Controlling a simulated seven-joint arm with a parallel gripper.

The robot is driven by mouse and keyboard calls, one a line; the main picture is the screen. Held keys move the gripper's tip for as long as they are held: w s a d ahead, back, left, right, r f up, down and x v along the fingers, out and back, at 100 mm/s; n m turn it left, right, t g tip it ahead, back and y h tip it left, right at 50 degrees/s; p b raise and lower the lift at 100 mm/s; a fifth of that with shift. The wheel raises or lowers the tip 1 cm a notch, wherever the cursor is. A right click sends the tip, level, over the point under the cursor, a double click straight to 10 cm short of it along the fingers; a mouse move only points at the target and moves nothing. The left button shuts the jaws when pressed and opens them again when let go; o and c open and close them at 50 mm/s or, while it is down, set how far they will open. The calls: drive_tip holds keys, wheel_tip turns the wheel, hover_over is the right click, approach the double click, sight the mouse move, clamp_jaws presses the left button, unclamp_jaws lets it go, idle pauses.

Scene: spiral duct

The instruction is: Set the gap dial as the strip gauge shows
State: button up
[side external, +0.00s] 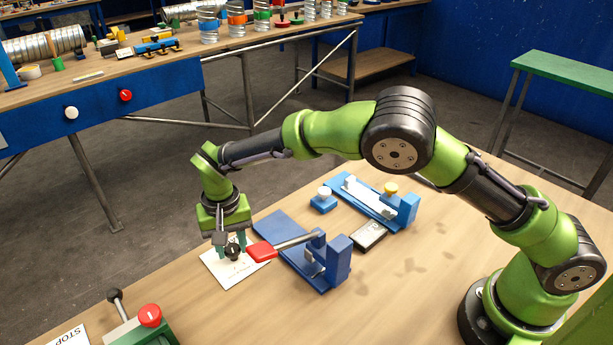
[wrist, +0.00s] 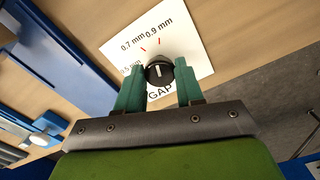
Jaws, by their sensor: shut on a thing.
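The gap dial is a round black knob (wrist: 159,71) with a white pointer line, on a white card (wrist: 193,38) marked GAP. The labels 0.5 mm (partly hidden), 0.7 mm and 0.9 mm show, with red ticks. The pointer line runs roughly toward the 0.9 mm tick; its exact setting is hard to tell. My gripper (wrist: 159,88) is shut on the dial, one green finger on each side. In the side view, a blue fixture with a white strip (side external: 365,193) and yellow knob has a small dark box (side external: 369,235) beside it, perhaps the gauge. Its reading is illegible.
A blue clamp fixture (side external: 335,262) with a red-handled lever (side external: 262,252) stands close right of the card. A small blue block with a white button (side external: 324,199) is behind. A green box with a red button (side external: 150,316) is at front left. The table's right part is clear.

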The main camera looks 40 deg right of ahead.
sight(231, 247)
drive_tip(key=shift+m, duration=1.1)
drive_tip(key=shift+r, duration=0.1)
drive_tip(key=o, duration=1)
drive_tip(key=shift+o, duration=0.2)
wheel_tip(231, 247, up, 17)
